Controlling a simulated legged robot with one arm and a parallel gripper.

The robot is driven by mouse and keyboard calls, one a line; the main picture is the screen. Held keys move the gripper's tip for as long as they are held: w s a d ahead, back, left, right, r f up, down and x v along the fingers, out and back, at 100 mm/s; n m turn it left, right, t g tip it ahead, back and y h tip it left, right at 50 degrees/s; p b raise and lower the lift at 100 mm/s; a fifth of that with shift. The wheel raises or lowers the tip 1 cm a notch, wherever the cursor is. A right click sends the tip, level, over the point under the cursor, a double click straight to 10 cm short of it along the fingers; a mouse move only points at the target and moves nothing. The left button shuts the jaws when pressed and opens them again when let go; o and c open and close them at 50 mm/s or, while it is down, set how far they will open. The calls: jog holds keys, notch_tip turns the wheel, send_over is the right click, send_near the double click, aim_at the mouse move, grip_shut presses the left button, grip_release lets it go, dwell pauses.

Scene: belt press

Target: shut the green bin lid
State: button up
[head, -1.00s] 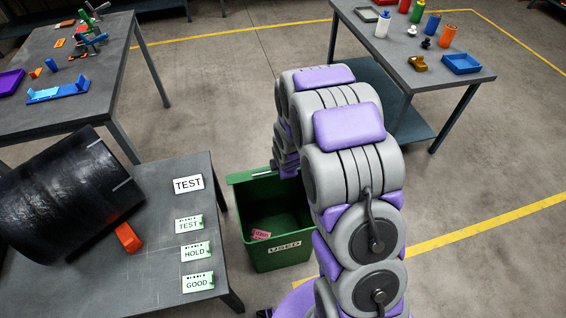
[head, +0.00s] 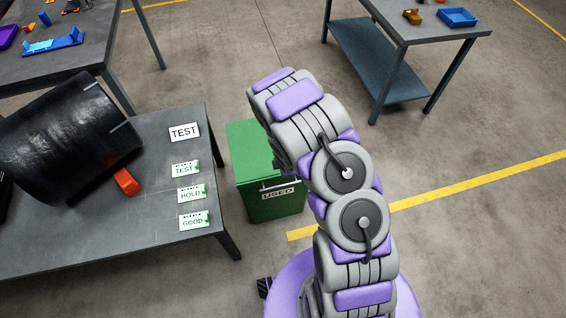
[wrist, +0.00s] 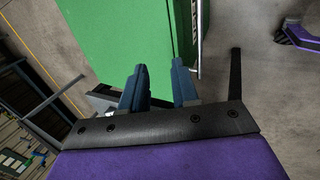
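The green bin (head: 270,207) stands on the floor beside the grey table, its USED label on the front face. Its green lid (head: 243,150) lies down over the top, and the inside is hidden. A thin pale handle bar runs along the lid's front edge, partly behind my arm. I cannot tell whether a small gap remains under the lid. In the wrist view the green lid (wrist: 125,35) fills the upper middle. My gripper (wrist: 160,78) has its two dark blue fingers apart with nothing between them, close to the lid. My arm hides the gripper in the head view.
The grey table (head: 120,240) at left holds a black drum (head: 65,135), an orange block (head: 126,181) and several label cards. Another table (head: 430,25) with a blue tray stands at back right. The floor right of my arm is clear.

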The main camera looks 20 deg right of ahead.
jog(key=shift+o, duration=0.6)
jog(key=shift+r, duration=0.1)
jog(key=p+v, duration=0.8)
jog(key=v, duration=0.9)
